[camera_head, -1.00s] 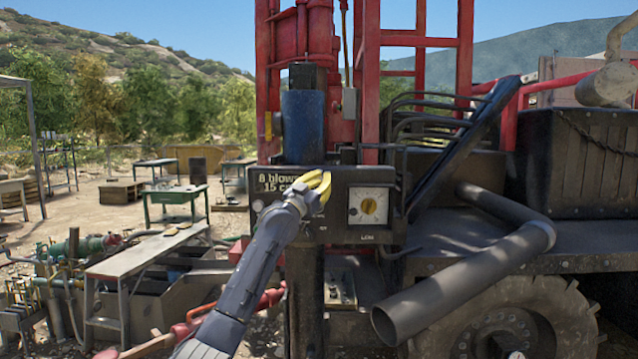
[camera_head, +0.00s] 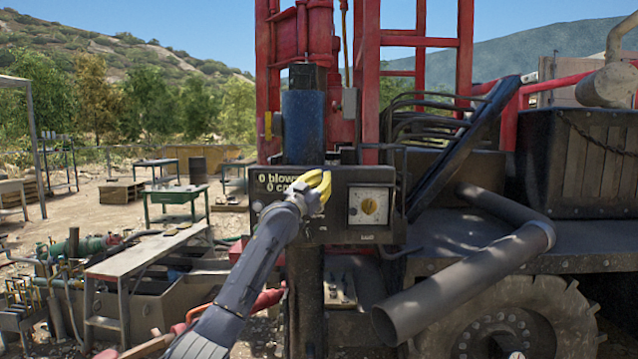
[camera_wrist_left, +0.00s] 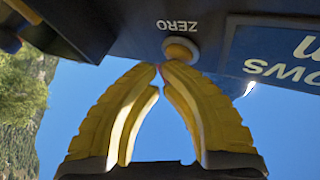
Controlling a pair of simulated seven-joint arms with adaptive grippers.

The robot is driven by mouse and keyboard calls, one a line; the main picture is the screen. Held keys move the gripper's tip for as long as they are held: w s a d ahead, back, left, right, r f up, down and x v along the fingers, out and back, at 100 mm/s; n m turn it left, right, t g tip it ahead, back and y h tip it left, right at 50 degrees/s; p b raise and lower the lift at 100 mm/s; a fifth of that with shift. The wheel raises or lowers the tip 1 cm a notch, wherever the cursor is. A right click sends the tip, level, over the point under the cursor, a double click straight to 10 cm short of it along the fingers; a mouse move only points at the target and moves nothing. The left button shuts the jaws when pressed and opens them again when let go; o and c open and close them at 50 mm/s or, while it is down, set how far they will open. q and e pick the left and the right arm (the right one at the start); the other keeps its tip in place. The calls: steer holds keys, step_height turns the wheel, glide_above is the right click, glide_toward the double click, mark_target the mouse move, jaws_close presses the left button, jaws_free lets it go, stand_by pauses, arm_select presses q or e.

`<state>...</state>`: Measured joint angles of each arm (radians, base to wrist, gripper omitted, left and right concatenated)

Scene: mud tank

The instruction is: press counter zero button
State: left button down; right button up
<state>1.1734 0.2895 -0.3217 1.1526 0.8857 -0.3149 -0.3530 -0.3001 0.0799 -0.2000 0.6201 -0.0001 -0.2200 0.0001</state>
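My left gripper (camera_head: 325,185) has yellow fingers and is in front of the panel. The fingertips of my left gripper (camera_wrist_left: 163,67) meet and are at the button's edge, touching or nearly so. The fingers hold nothing. In the head view the button is hidden behind the gripper. My right gripper is not in view.
A blue cylinder (camera_head: 304,127) stands behind the panel. A large grey pipe (camera_head: 465,288) juts out at lower right. A bench (camera_head: 148,254) stands at left.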

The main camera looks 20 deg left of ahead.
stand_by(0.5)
arm_select(q)
steer(key=shift+s+d, duration=0.2)
steer(key=shift+s, duration=0.6)
steer(key=shift+s, duration=0.1)
steer(key=shift+s+d, duration=0.2)
steer(key=shift+s, duration=0.6)
steer(key=shift+s+d, duration=0.2)
steer(key=shift+s, duration=0.6)
steer(key=shift+s+d, duration=0.2)
steer(key=shift+s, duration=0.6)
